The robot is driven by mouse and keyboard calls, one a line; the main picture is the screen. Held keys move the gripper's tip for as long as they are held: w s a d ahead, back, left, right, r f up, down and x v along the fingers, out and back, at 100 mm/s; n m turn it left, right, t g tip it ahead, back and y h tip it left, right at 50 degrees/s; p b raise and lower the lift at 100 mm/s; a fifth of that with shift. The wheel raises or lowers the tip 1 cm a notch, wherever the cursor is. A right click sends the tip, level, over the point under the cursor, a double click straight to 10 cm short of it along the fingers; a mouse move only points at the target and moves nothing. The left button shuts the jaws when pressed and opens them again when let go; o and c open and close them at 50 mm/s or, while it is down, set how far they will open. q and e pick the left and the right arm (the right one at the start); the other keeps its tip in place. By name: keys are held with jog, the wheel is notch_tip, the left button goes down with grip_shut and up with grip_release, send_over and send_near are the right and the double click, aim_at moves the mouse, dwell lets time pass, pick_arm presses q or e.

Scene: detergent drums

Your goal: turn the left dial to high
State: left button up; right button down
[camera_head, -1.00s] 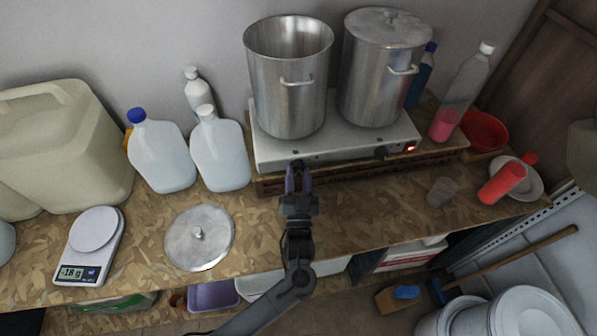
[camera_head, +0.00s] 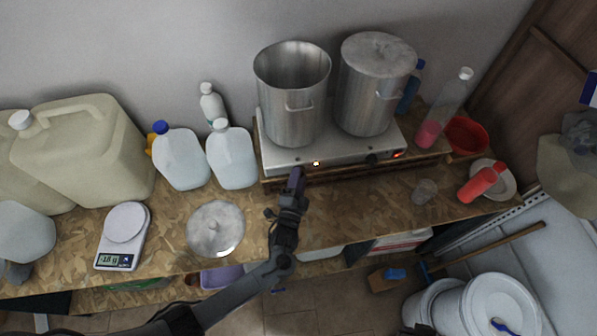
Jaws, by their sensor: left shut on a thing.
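The steel two-burner hotplate (camera_head: 288,158) stands on a wooden slatted base at the back of the bench. My left gripper (camera_head: 297,175) reaches up to its front edge, at the left dial. The gripper is shut on the left dial, which the fingers mostly hide, so its setting cannot be read. A small amber light (camera_head: 316,163) glows just right of the gripper. The right dial (camera_head: 372,160) is a dark knob, with a red light (camera_head: 397,155) lit beside it. My right gripper is not in view.
An open steel pot (camera_head: 292,105) and a lidded pot (camera_head: 372,90) stand on the hotplate. Water jugs (camera_head: 232,158) stand to its left. A pot lid (camera_head: 215,229) and a scale (camera_head: 122,238) lie in front. A clear cup (camera_head: 425,192) and a red bottle (camera_head: 482,182) are at right.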

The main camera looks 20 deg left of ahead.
pick_arm(q)
jog(key=shift+r+m+g+p, duration=0.15)
jog(key=shift+m+g+p, duration=0.35)
jog(key=shift+m+p, duration=0.7)
jog(key=o, duration=1)
jog(key=shift+o, duration=0.2)
jog(key=s+d+b, duration=0.1)
jog(key=s+d, duration=0.1)
jog(key=s, duration=0.8)
jog(key=shift+s, duration=0.35)
